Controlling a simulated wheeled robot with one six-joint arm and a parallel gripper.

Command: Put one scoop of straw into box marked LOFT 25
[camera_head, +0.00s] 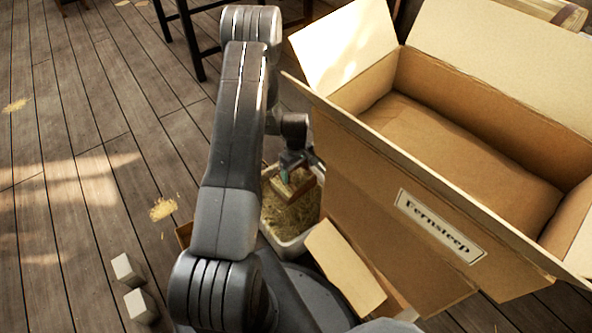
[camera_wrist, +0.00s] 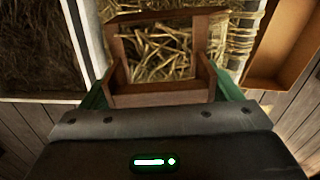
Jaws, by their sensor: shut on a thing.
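My gripper (camera_head: 291,168) is shut on a wooden scoop (camera_head: 292,186). Its green fingers hold the scoop's sides in the wrist view, where the scoop's wooden rim (camera_wrist: 160,98) faces the camera. The scoop is over a pale bin (camera_head: 292,248) of straw (camera_head: 288,217). Straw (camera_wrist: 160,50) shows within the scoop's frame; I cannot tell whether it lies in the scoop or in the bin below. A large open cardboard box (camera_head: 400,235) on the right is labelled "Fernsteep" and looks empty. No LOFT 25 marking is readable in either view.
Another cardboard flap (camera_head: 345,268) stands just right of the bin, below the large box. A shallow brown box (camera_wrist: 280,50) lies beside the bin. Two small pale blocks (camera_head: 128,270) and loose straw (camera_head: 163,208) lie on the plank floor. The left floor is mostly clear.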

